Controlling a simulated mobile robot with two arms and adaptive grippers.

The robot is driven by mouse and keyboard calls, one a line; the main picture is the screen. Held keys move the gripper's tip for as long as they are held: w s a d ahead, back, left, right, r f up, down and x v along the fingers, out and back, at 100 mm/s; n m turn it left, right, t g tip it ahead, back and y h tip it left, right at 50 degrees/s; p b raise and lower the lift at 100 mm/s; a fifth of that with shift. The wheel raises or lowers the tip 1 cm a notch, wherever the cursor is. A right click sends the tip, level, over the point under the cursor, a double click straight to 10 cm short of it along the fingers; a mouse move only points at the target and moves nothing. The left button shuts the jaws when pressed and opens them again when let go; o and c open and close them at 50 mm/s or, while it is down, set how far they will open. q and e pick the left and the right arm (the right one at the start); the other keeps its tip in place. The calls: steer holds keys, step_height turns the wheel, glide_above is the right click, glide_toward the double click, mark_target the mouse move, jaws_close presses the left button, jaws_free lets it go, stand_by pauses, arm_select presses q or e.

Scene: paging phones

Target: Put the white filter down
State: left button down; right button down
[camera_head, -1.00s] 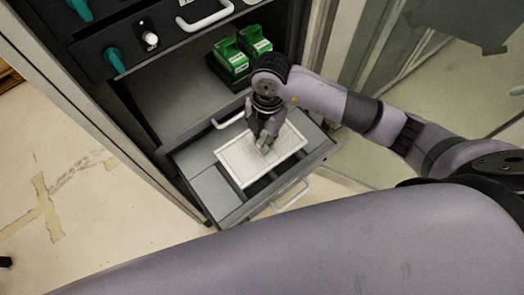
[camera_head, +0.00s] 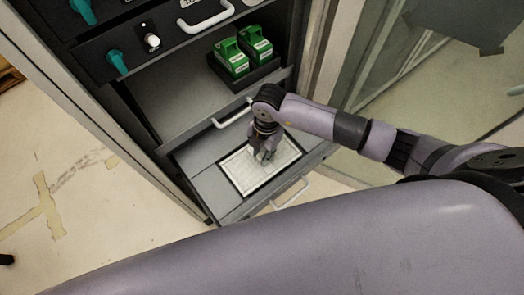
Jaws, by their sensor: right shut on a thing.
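The white filter (camera_head: 241,175) is a flat rectangular panel with a fine grid. It lies in a dark recess of the pulled-out grey drawer (camera_head: 205,178) low in the cabinet. My right gripper (camera_head: 264,157) points down at the middle of the filter and is shut on it. The fingers hide a small part of the filter. My left gripper is not in view.
Above the drawer is an open shelf (camera_head: 185,98) with green boxes (camera_head: 231,60) in a black tray. Drawer handles (camera_head: 290,194) stick out at the front. Teal and white knobs (camera_head: 151,42) sit higher up. Glass panels stand to the right.

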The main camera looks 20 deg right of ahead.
steer(key=c, duration=1.4)
jaws_free()
steer(key=shift+r, duration=0.55)
steer(key=r, duration=0.3)
steer(key=r+b, duration=0.1)
steer(key=r, duration=0.3)
steer(key=d+r+b, duration=0.1)
steer(key=r, duration=0.3)
steer(key=shift+w+d, duration=0.1)
steer(key=shift+w, duration=0.3)
steer(key=shift+s, duration=0.1)
